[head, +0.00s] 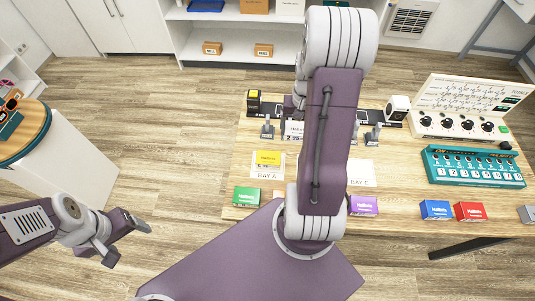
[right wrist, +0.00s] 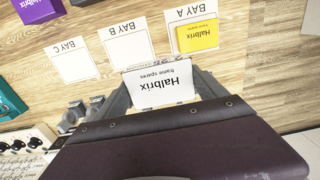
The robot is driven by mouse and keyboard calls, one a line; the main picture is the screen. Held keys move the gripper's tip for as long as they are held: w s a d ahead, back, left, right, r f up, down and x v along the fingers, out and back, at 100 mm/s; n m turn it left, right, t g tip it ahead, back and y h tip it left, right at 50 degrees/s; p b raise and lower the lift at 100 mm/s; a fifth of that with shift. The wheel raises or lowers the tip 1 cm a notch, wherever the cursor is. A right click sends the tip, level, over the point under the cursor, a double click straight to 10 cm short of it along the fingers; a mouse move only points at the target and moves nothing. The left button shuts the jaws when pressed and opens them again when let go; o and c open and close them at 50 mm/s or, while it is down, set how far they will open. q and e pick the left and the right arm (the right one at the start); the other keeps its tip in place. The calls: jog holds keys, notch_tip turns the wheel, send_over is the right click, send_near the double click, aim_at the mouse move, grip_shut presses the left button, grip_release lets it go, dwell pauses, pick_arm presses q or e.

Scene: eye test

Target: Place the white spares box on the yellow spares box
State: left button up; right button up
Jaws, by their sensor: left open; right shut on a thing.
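The yellow spares box (head: 268,158) lies on the BAY A card; in the right wrist view the yellow box (right wrist: 197,38) is at the upper right. My right gripper (right wrist: 160,84) is shut on the white spares box (right wrist: 158,90), which bears the words Halbrix frame spares. In that view the white box is below and left of the yellow box, apart from it, with its height above the table unclear. In the head view my right arm hides most of that gripper. My left gripper (head: 128,241) is open and empty, left of the table.
The BAY B card (right wrist: 128,42) and BAY C card (right wrist: 76,61) show no box. A green box (head: 246,197), purple box (head: 363,206), blue box (head: 436,210) and red box (head: 470,211) line the table's front edge. A teal panel (head: 472,168) and white console (head: 455,105) stand at right.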

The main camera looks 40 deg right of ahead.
jog(key=w+a+f, duration=0.1)
jog(key=a+f, duration=0.1)
jog(key=a, duration=0.1)
jog(key=w+a+f, duration=0.1)
jog(key=a+f, duration=0.1)
jog(key=a, duration=0.1)
jog(key=w+a+f, duration=0.1)
jog(key=a+f, duration=0.1)
jog(key=a, duration=0.1)
jog(key=shift+w+a, duration=0.2)
jog(key=shift+w, duration=0.15)
jog(key=shift+f, duration=1.95)
